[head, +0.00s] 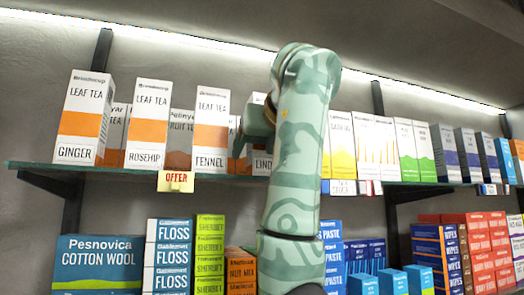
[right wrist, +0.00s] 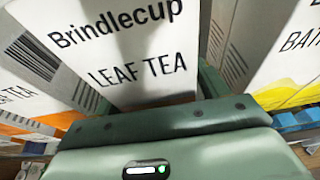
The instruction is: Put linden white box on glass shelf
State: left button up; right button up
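In the right wrist view a white "Brindlecup LEAF TEA" box (right wrist: 130,50) fills the space ahead of the palm. My left gripper is out of view.
Leaf tea boxes for ginger (head: 82,118), rosehip (head: 148,125) and fennel (head: 211,130) stand to the left on the shelf. Yellow-banded boxes (head: 342,150) stand to the right of my arm. A yellow offer tag (head: 176,182) hangs on the shelf edge. Packed goods fill the level below.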

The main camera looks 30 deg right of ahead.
jog(key=shift+s+r, duration=0.1)
jog(key=shift+s, duration=0.05)
jog(key=shift+r, duration=0.2)
jog(key=b+v, duration=0.4)
jog(key=shift+s+f, duration=0.2)
jog(key=shift+f, duration=0.2)
jog(key=b+v, duration=0.3)
jog(key=v, duration=0.4)
jog(key=shift+s+r, duration=0.2)
jog(key=shift+r, duration=0.25)
